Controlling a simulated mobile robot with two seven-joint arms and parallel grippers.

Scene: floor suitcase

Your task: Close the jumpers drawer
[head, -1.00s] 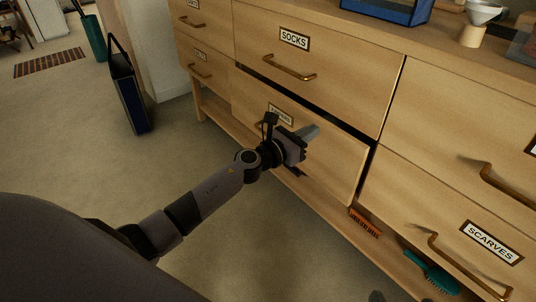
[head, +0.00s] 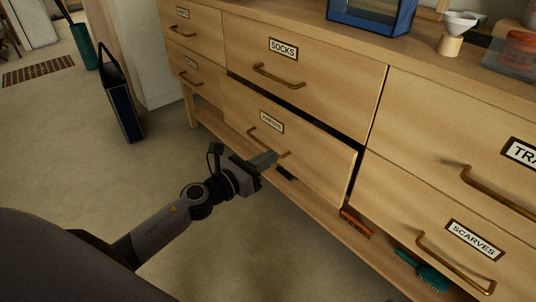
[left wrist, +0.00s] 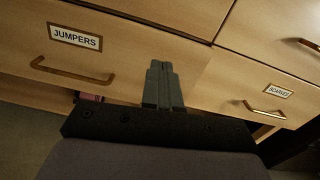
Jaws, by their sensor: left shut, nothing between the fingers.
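The jumpers drawer (head: 310,160) is the wooden lower-middle drawer, standing a little way out of the dresser with a dark gap along its top and right side. Its label and brass handle (head: 262,143) show; in the left wrist view the handle (left wrist: 70,74) lies left of my fingers. My left gripper (head: 272,158) is shut and empty, its fingers pointing at the drawer front, low and right of the handle. In the left wrist view the shut fingertips (left wrist: 162,66) overlap the drawer front; I cannot tell whether they touch it. My right gripper is not in view.
The socks drawer (head: 300,75) is above and the scarves drawer (head: 410,205) to the right. An orange brush (head: 356,223) and a teal brush (head: 428,270) lie on the low shelf. A dark upright bag (head: 122,105) stands left; the floor between is clear.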

